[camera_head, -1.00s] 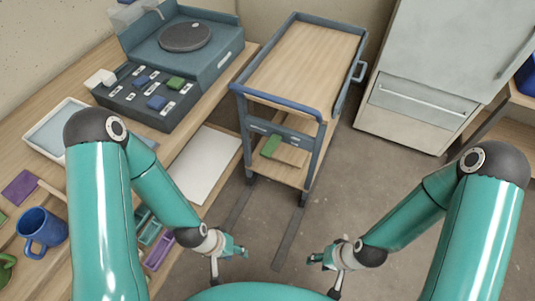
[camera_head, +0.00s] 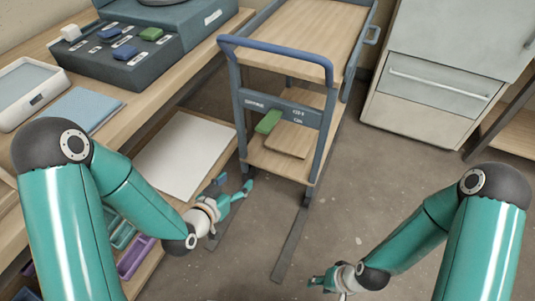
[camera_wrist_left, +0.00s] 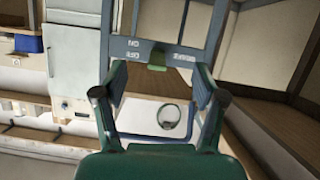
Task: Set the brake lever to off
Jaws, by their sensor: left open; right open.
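The brake lever (camera_head: 268,121) is a green handle on the dark end panel of the cart (camera_head: 282,46), below its blue push bar. Small white labels flank it; its setting is hard to tell. The lever also shows in the left wrist view (camera_wrist_left: 157,68), beyond and between the fingertips. My left gripper (camera_head: 236,185) is open and empty, below and left of the lever, apart from it. In the left wrist view the left gripper (camera_wrist_left: 160,97) has its fingers spread towards the panel. My right gripper (camera_head: 318,283) is open and empty, low and away from the cart.
A workbench (camera_head: 160,92) with a dark control box (camera_head: 125,55) runs along the left. A white sheet (camera_head: 185,155) lies on its lower shelf. A grey cabinet (camera_head: 435,75) stands at the back right.

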